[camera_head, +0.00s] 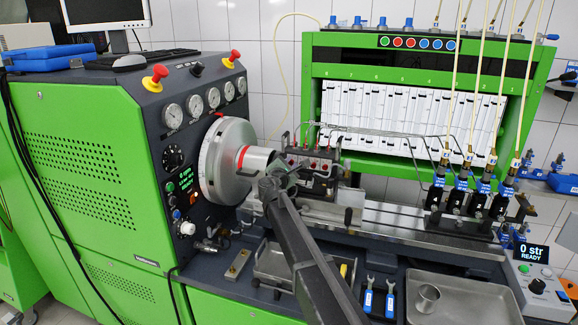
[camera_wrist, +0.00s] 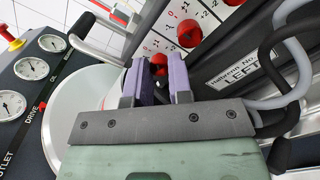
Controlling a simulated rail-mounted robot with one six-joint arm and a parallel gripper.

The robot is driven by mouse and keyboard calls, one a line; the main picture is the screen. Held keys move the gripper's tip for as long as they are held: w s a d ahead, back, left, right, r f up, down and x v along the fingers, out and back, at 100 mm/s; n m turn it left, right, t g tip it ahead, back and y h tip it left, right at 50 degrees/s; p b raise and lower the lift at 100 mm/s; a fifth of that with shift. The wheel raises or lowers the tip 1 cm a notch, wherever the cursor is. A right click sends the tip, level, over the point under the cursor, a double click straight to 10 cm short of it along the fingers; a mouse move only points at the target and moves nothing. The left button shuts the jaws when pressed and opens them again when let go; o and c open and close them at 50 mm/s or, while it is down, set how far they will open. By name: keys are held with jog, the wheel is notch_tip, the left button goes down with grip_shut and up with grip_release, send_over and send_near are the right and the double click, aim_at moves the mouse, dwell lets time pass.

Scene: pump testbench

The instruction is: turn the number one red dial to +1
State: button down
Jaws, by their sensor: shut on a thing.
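In the wrist view, my gripper (camera_wrist: 160,76) has its two purple fingers close on either side of a red dial (camera_wrist: 159,60), and they are shut on it. The fingers hide most of this dial, and its pointer and scale cannot be read. A second red dial (camera_wrist: 190,33) sits beyond it on the white scale plate (camera_wrist: 210,22), where marks such as -1, 0, +1 and +2 show. A third red dial is cut by the top edge. In the head view, my dark arm reaches to the small pump block (camera_head: 312,160) with red dials.
A large round drive disc (camera_head: 222,160) stands close left of my gripper. Thin metal pipes (camera_head: 380,132) run right from the pump block. A metal tray (camera_head: 460,300) lies at front right.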

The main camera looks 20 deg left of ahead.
jog(key=shift+m, duration=0.9)
jog(key=c, duration=1.3)
grip_release()
jog(key=s, duration=1)
jog(key=shift+s+d+r, duration=0.1)
jog(key=shift+s+d, duration=0.2)
jog(key=shift+s, duration=0.1)
jog(key=shift+m, duration=0.3)
